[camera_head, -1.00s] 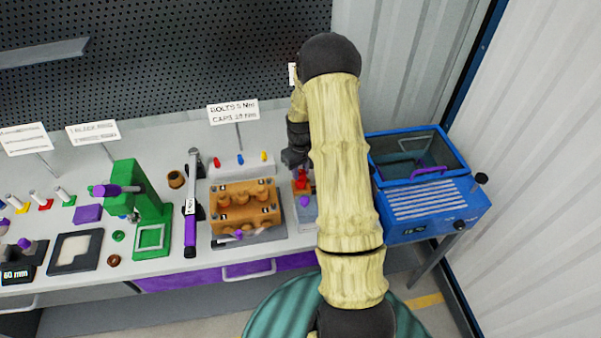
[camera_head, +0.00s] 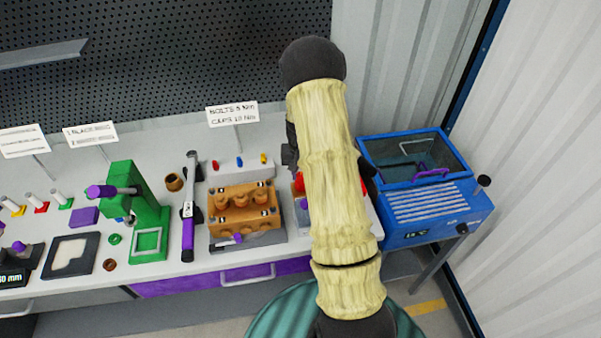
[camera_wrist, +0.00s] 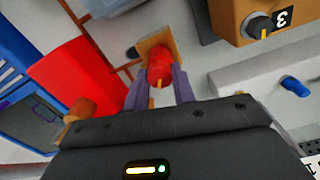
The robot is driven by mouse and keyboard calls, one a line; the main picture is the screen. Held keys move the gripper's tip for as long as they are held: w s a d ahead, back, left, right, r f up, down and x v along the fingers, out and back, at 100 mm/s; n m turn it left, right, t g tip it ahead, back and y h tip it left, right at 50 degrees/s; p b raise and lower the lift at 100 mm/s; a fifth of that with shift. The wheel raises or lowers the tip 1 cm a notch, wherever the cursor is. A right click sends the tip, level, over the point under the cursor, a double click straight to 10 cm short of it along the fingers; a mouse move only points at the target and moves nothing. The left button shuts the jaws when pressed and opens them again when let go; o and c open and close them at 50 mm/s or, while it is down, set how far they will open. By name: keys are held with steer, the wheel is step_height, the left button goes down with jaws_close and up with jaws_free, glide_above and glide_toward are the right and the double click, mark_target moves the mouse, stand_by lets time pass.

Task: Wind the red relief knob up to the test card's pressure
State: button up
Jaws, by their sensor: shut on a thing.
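The red knob (camera_wrist: 158,68) shows in the wrist view with a yellow mark on its lower edge, in front of a tan block (camera_wrist: 150,42). My gripper (camera_wrist: 159,76) has its two purple fingers on either side of the knob and is shut on it. In the head view my arm hides the gripper and most of the red parts; a bit of red (camera_head: 299,184) shows left of the arm. No pressure gauge or readable test card for it can be made out.
A red panel (camera_wrist: 72,88) is left of my gripper in the wrist view. A sign (camera_head: 232,114) about bolts and caps stands behind.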

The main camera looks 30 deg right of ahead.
steer(key=o, duration=1)
step_height(320, 180, up, 18)
steer(key=b, duration=0.2)
steer(key=shift+f+b, duration=0.25)
steer(key=shift+b, duration=0.15)
steer(key=shift+a, duration=0.1)
steer(key=s+a+f+n+t, duration=0.1)
steer(key=s+a+n, duration=0.1)
steer(key=s+a, duration=0.5)
steer(key=s+a+f+n+t, duration=0.1)
steer(key=s+a+f+n, duration=0.1)
steer(key=s+a, duration=0.6)
steer(key=s+n, duration=0.1)
steer(key=s, duration=0.2)
steer(key=shift+s+a+f+t, duration=0.15)
steer(key=shift+s+f+t, duration=0.15)
steer(key=shift+s, duration=0.1)
